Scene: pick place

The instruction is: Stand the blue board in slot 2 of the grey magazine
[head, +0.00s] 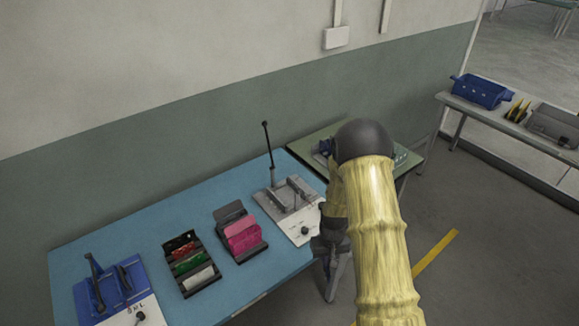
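A dark grey slotted rack (205,288) on the blue table holds a red board (183,249), a green board (188,263) and a whitish board (198,279). A second dark grey holder (252,252) beside it holds pink pieces (242,235). I cannot tell which of the two is the grey magazine, and slot numbers are not readable. I cannot make out a blue board for sure. My gripper (335,275) hangs pointing down by the table's right front edge, right of both holders. It is dark and small here, so its opening and any load cannot be told.
A blue fixture with a lever (110,285) stands at the table's left end. A grey fixture with an upright lever (291,196) stands at its right end. A green-topped table (310,145) with small items lies behind my arm. A bench (520,128) with a blue crate (482,91) is far right.

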